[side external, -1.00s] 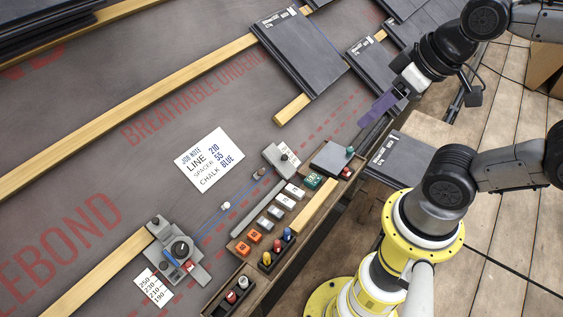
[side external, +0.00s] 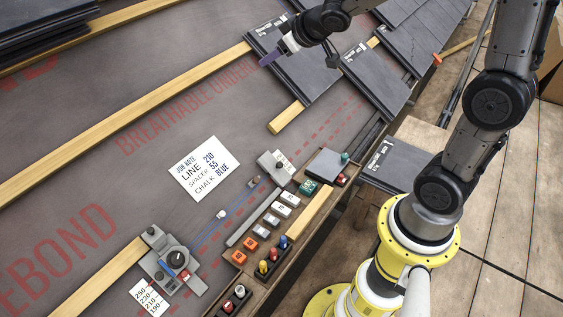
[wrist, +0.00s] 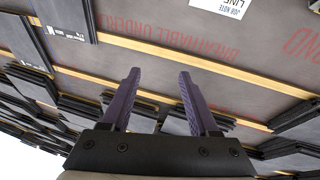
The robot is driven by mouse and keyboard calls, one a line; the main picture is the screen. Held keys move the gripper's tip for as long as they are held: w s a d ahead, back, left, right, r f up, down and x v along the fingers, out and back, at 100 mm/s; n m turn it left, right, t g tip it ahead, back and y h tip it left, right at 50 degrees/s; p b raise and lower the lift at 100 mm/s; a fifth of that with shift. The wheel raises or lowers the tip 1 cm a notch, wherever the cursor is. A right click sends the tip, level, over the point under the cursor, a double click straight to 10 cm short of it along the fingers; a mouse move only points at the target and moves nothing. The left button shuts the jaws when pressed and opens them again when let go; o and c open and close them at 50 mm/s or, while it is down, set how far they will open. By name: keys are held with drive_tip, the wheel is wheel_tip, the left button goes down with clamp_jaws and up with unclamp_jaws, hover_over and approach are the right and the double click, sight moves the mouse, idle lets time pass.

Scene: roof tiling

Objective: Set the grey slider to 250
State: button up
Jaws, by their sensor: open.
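A grey slider device (side external: 165,268) with a black knob sits at the lower end of a wooden batten in the side external view. A white scale card (side external: 147,298) beside it reads 250, 230, 210 and 190 from top to bottom. I cannot tell which mark the slider points to. My gripper (side external: 268,60) is high at the top, above the slate tiles and far from the slider. Its purple fingers (wrist: 159,85) are apart and empty in the wrist view. The slider is not visible in the wrist view.
A job note (side external: 206,168) reads line 210, spacer 55, chalk blue. A wooden tray (side external: 310,216) holds coloured blocks and pegs. A second grey fitting (side external: 275,166) stands above it, with a blue line running towards the slider device. Slate tiles (side external: 300,65) lie at upper right.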

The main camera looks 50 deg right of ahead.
drive_tip(key=w+d+f+g, duration=0.1)
drive_tip(key=w+d+f, duration=0.25)
drive_tip(key=f, duration=0.45)
drive_tip(key=g+y, duration=0.2)
drive_tip(key=g, duration=0.2)
approach(280, 163)
drive_tip(key=x, duration=0.8)
drive_tip(key=shift+a+f, duration=0.1)
drive_tip(key=shift+f, duration=0.1)
drive_tip(key=shift+c, duration=0.3)
clamp_jaws()
drive_tip(key=shift+r, duration=0.1)
